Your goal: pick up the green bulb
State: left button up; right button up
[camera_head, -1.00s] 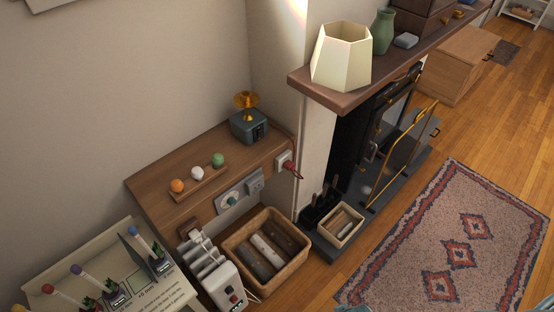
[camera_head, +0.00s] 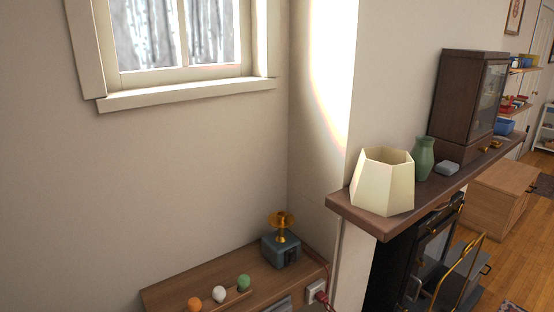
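The green bulb (camera_head: 244,282) is a small round ball at the right end of a row on a narrow wooden holder (camera_head: 232,301). The holder lies on the wooden shelf (camera_head: 178,293) at the bottom of the view. A white bulb (camera_head: 219,294) is in the middle of the row and an orange bulb (camera_head: 194,304) is at the left end. Neither of my grippers shows in the view.
A blue-grey box with a brass top (camera_head: 281,248) stands on the shelf behind the green bulb. A cream lampshade (camera_head: 382,182) and a green vase (camera_head: 423,158) stand on the mantel (camera_head: 402,220) to the right. A window (camera_head: 180,40) is above left.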

aim_at(244, 280)
jog(key=i+l+u, duration=0.2)
jog(key=l, duration=0.2)
jog(key=i+l+u, duration=0.25)
jog(key=l, duration=0.2)
jog(key=l+u, duration=0.2)
jog(key=l, duration=0.25)
jog(key=i+l+u, duration=0.1)
jog(key=l+u, duration=0.15)
jog(key=l, duration=0.2)
jog(key=l+u, duration=0.2)
jog(key=l, duration=0.3)
jog(key=i, duration=0.05)
